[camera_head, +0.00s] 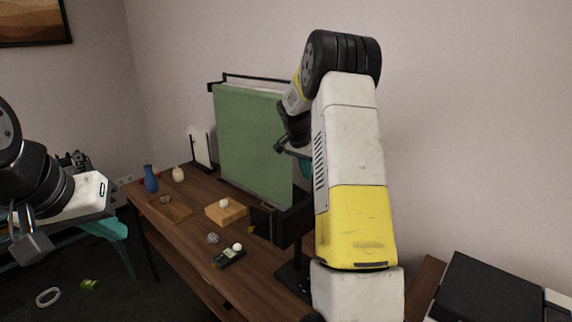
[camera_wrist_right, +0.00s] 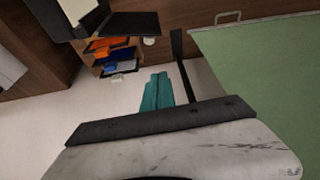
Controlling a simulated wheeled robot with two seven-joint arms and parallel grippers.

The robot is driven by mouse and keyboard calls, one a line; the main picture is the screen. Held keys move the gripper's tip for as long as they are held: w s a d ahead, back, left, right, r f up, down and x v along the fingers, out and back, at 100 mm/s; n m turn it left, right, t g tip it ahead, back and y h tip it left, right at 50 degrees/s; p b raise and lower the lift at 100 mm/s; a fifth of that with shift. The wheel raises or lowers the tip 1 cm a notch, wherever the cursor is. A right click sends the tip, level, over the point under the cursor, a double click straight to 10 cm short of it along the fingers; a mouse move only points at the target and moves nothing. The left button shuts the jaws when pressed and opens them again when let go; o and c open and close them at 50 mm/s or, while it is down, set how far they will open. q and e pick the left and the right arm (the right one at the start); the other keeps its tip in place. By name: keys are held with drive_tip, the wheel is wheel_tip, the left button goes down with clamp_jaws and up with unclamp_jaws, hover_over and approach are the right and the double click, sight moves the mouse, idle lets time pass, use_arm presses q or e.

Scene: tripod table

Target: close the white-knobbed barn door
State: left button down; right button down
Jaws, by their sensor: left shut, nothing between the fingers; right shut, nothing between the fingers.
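A large green panel (camera_head: 240,140) stands upright at the back of the wooden table, under a black rail (camera_head: 245,80). In the right wrist view the green panel (camera_wrist_right: 265,75) fills the right side, with a small pale handle (camera_wrist_right: 228,17) at its edge. I cannot make out a white knob on it, so I cannot tell whether it is the barn door. My right gripper (camera_head: 279,146) is shut and empty in front of the panel's right part; my raised arm hides what lies behind. My left gripper (camera_head: 32,245) is shut and empty at the far left, away from the panel.
On the table (camera_head: 185,235) stand a blue vase (camera_head: 151,179), a wooden tray (camera_head: 168,210), a wooden block (camera_head: 226,213) and a small black device (camera_head: 229,257). A black box (camera_head: 485,290) is at lower right. The right wrist view shows a shelf (camera_wrist_right: 120,55) with coloured items.

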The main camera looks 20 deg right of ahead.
drive_tip(key=f, duration=0.1)
drive_tip(key=s+a+f, duration=0.1)
drive_tip(key=a+f, duration=0.1)
drive_tip(key=shift+s+a+f, duration=0.15)
drive_tip(key=shift+s+f, duration=0.05)
drive_tip(key=shift+s, duration=0.1)
idle(0.5)
drive_tip(key=s+a+n+t+y, duration=0.1)
drive_tip(key=s+a+n+y, duration=0.4)
drive_tip(key=n, duration=1.3)
drive_tip(key=s+a, duration=0.2)
drive_tip(key=a, duration=0.1)
drive_tip(key=shift+s+n, duration=0.25)
drive_tip(key=shift+n, duration=0.15)
drive_tip(key=shift+s, duration=0.1)
